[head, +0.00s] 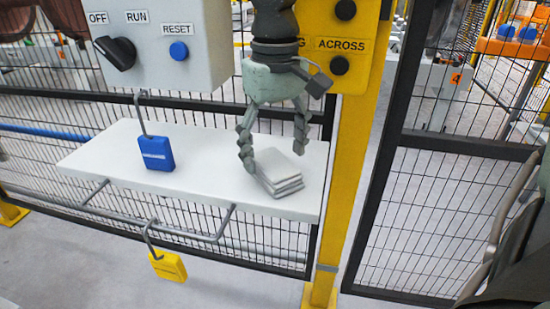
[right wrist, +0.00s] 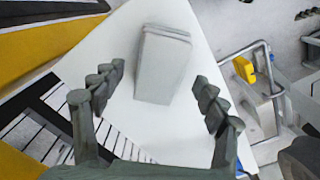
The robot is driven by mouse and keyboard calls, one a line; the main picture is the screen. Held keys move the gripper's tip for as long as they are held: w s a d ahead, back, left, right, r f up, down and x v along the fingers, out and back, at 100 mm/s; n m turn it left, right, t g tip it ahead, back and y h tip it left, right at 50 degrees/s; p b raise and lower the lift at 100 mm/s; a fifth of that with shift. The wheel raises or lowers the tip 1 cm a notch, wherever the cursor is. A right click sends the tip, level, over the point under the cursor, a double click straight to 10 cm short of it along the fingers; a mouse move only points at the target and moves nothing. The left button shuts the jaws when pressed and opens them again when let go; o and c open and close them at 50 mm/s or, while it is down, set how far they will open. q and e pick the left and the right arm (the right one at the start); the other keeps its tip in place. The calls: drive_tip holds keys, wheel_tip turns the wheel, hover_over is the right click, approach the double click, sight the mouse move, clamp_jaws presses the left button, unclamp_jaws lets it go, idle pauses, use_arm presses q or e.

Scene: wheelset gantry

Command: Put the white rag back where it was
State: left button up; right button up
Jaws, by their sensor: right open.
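The white rag (head: 277,171) is a folded, layered stack lying on the right part of a white shelf (head: 108,160). My right gripper (head: 273,165) is open and points down just over the rag. In the head view one finger is at the rag's left edge and the other is at its far right; I cannot tell whether either touches. In the right wrist view the rag (right wrist: 164,65) lies ahead of and between the spread fingertips (right wrist: 158,92), with white shelf showing on both sides. My left gripper is not in view.
A blue padlock (head: 157,153) hangs over the shelf, and a yellow padlock (head: 168,266) hangs below its front rail. A grey control box (head: 165,55) is above left. A yellow post (head: 349,190) stands right of the shelf, with black mesh fencing behind.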

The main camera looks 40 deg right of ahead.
sight(276, 163)
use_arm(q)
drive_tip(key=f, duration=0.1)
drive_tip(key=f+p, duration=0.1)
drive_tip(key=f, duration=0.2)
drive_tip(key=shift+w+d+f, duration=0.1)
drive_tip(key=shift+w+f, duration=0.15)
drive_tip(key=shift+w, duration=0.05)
use_arm(e)
wheel_tip(276, 163, up, 10)
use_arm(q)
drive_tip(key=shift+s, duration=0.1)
use_arm(e)
drive_tip(key=shift+s+f, duration=0.1)
drive_tip(key=shift+f, duration=0.1)
